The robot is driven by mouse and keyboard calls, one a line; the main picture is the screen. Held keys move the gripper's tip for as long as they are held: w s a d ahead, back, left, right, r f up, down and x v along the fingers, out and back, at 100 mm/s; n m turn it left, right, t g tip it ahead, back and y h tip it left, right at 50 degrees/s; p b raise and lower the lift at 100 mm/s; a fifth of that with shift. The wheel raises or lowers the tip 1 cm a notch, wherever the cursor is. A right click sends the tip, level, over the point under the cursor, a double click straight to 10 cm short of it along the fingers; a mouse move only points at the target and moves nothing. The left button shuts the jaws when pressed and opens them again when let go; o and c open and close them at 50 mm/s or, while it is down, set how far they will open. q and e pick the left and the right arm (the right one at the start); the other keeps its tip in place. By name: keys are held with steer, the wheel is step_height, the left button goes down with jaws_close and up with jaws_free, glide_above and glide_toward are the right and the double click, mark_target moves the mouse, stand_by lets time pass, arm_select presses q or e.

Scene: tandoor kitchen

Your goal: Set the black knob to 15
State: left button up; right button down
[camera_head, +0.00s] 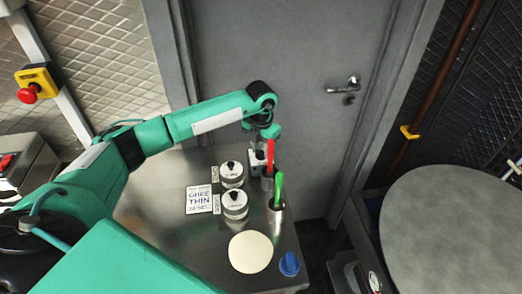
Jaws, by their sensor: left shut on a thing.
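My left arm reaches over the metal counter, and its gripper (260,149) points down at the counter's back right. It is shut on what seems to be the black knob of a small pale unit (254,169). The fingertips and most of that unit are hard to see, and its setting cannot be read. Two round pale pots with black tops stand in front: one farther back (231,175) and one nearer (235,206). Each has a small label at its left. My right gripper is not in view.
A red-handled tool (270,152) and a green-handled tool (279,185) stand upright in metal cups close to the gripper. A printed card (199,199), a cream disc (250,252) and a blue cap (289,264) lie on the counter (165,220). A grey door is behind.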

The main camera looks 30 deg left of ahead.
mark_target(261, 150)
arm_select(q)
steer(key=shift+r, duration=0.1)
stand_by(0.3)
steer(key=o, duration=1)
steer(key=shift+r+b, duration=1.75)
steer(key=shift+r, duration=5.15)
